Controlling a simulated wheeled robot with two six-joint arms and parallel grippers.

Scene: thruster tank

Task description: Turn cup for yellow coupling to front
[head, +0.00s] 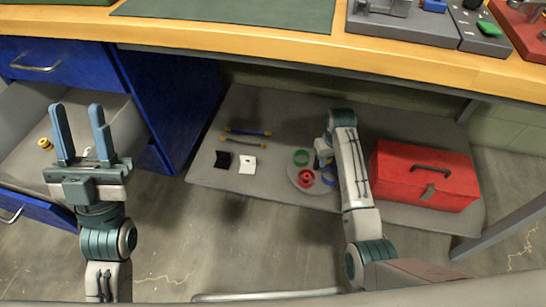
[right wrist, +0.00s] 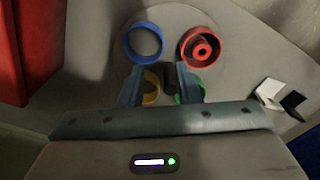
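A round grey turntable (head: 293,172) on the low shelf carries ring-like cups. The green cup (head: 301,157), red cup (head: 306,178) and blue cup (head: 328,177) show in the head view. The yellow cup (right wrist: 151,88) shows in the right wrist view, partly hidden by a finger. The red cup (right wrist: 199,47) has a red part inside it. My right gripper (right wrist: 159,68) is open over the turntable, its fingers near the yellow and green cups; contact cannot be told. A yellow coupling (head: 45,143) lies in the open drawer. My left gripper (head: 83,112) is open and empty, raised before the drawer.
A red toolbox (head: 425,176) stands right of the turntable. A black piece (head: 223,159), a white piece (head: 247,164) and two thin rods (head: 247,132) lie to its left. The wooden workbench (head: 250,45) overhangs the shelf. Blue drawers (head: 60,65) stand at the left.

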